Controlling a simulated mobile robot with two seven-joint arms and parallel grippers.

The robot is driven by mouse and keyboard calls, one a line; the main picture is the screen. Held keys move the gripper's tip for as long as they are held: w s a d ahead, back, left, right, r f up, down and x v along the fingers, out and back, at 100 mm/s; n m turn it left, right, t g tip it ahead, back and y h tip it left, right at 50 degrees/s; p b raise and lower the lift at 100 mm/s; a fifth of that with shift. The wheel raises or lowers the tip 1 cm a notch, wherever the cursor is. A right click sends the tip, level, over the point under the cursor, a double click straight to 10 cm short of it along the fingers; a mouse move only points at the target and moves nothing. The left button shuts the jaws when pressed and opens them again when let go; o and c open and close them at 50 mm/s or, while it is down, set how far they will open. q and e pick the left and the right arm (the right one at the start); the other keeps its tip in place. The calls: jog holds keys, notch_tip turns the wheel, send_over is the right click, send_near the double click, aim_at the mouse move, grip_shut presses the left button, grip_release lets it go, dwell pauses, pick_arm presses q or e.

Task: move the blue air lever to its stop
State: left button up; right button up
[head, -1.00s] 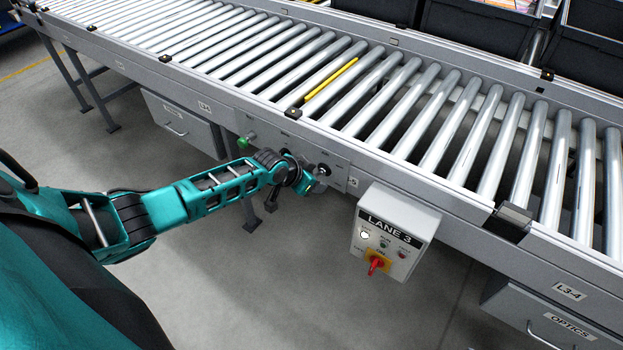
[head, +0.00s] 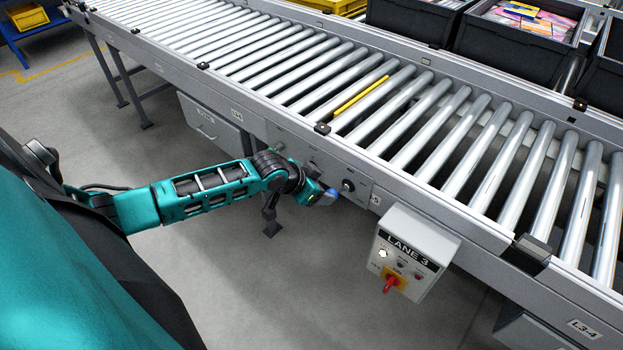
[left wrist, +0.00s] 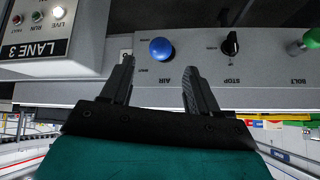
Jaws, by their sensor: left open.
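The blue air lever shows as a round blue knob (left wrist: 161,48) above the AIR label on the grey panel in the left wrist view, which is upside down. In the head view the blue knob (head: 332,192) is just right of my left gripper's tip. My left gripper (left wrist: 158,66) is open and empty. Its fingertips stand on either side of the knob in the picture, with the knob beyond them. I cannot tell how much of a gap is left. The lever's shaft is hidden behind the knob. My right gripper is not in view.
A black STOP knob (left wrist: 229,42) and a green BOLT knob (left wrist: 305,40) sit on the same panel. The LANE 3 control box (head: 410,250) juts out to the right, with a red switch (head: 391,284). The roller conveyor (head: 400,130) runs above. The floor in front is clear.

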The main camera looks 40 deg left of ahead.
pick_arm(q)
jog(key=shift+v, duration=1.65)
jog(key=shift+d, duration=0.1)
